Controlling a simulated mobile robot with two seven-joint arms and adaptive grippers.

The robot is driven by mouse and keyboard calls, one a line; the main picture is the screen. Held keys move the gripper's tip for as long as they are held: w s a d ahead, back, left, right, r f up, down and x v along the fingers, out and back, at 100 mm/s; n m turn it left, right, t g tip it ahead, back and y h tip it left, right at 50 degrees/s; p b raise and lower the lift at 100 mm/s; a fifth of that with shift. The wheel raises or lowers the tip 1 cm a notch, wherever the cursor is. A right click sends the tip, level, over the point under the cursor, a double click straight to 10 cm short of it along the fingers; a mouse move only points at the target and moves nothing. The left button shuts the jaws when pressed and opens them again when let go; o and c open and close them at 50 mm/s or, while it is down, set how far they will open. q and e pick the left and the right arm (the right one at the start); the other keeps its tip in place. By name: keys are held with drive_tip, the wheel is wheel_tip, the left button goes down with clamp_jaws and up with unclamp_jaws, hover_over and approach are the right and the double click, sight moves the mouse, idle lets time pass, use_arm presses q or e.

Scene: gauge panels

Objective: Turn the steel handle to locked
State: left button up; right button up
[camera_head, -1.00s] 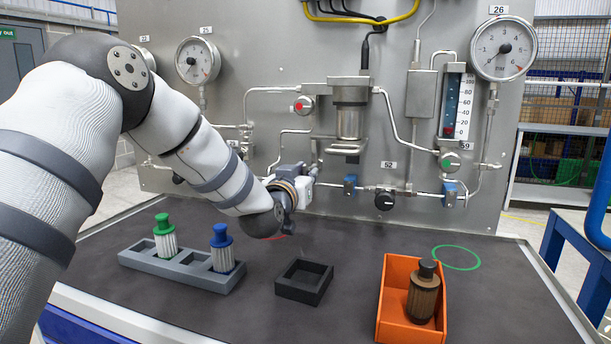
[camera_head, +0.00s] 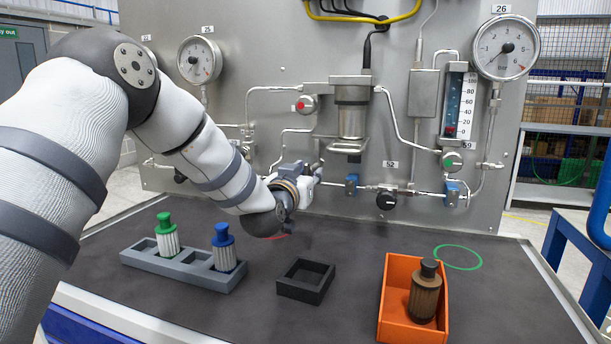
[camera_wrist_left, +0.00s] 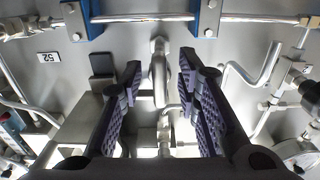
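The steel handle (camera_wrist_left: 159,78) shows in the left wrist view as a rounded grey metal bar on the panel. My left gripper (camera_wrist_left: 160,92) is open, with one dark, ridged finger on each side of the handle. Gaps show between the handle and both fingers, and I see no contact. In the head view my left gripper (camera_head: 308,172) is close to the panel, left of the black knob by label 52. There the wrist and gripper cover the handle, so its position cannot be read. My right gripper is not in view.
Steel pipes, blue fittings (camera_head: 352,184) and a black knob (camera_head: 386,200) are close to the gripper. Below are a grey rack (camera_head: 190,272) with green and blue filters, a black square holder (camera_head: 303,292) and an orange bin (camera_head: 397,325) holding a brown filter (camera_head: 425,292).

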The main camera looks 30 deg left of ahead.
use_arm(q)
drive_tip(key=v, duration=1.2)
